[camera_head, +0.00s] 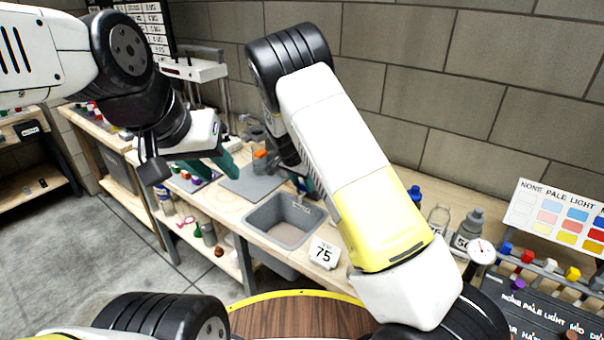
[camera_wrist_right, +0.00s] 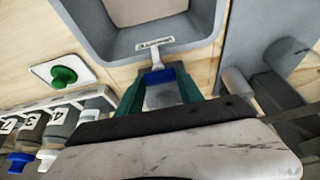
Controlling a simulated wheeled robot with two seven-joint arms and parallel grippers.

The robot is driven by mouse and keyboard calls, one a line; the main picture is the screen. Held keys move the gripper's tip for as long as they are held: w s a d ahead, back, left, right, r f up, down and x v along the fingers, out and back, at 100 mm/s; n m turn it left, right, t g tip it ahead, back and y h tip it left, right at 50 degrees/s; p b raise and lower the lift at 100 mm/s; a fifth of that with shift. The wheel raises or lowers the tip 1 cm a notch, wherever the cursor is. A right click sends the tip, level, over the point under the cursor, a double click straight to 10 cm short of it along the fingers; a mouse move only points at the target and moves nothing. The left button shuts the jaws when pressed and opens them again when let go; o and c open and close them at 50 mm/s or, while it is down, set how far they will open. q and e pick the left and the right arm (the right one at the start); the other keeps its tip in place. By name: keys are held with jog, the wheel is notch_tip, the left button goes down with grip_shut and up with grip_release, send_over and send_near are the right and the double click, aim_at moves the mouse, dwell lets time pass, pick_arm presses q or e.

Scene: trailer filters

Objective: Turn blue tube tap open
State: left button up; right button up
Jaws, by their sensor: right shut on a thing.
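In the right wrist view the green fingers of my right gripper (camera_wrist_right: 160,92) are shut around a blue-banded piece (camera_wrist_right: 160,76). Below the blue band is a pale, clear-looking section, and a white stem rises above it toward the sink's edge. I cannot tell for sure that this piece is the blue tube tap. In the head view my right arm hides most of this grip beside the sink. My left gripper (camera_head: 218,166) has green fingers and hangs above the bench at the left, holding nothing that I can see; its opening is unclear.
A grey sink (camera_head: 285,222) is set in the wooden bench, with a "75" card (camera_head: 324,253) in front. A rack at right carries coloured pieces, including a blue one (camera_head: 506,248).

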jog(key=shift+d+n+t+y, duration=0.1)
jog(key=shift+n+t+y, duration=0.3)
jog(key=shift+n, duration=1.05)
jog(key=shift+n+t+y, duration=0.1)
jog(key=shift+n+y, duration=0.5)
jog(key=shift+n, duration=0.85)
jog(key=o, duration=1.4)
jog(key=v, duration=0.7)
jog(key=shift+s+d+r, duration=0.1)
jog(key=shift+s+r, duration=0.1)
jog(key=shift+r, duration=0.2)
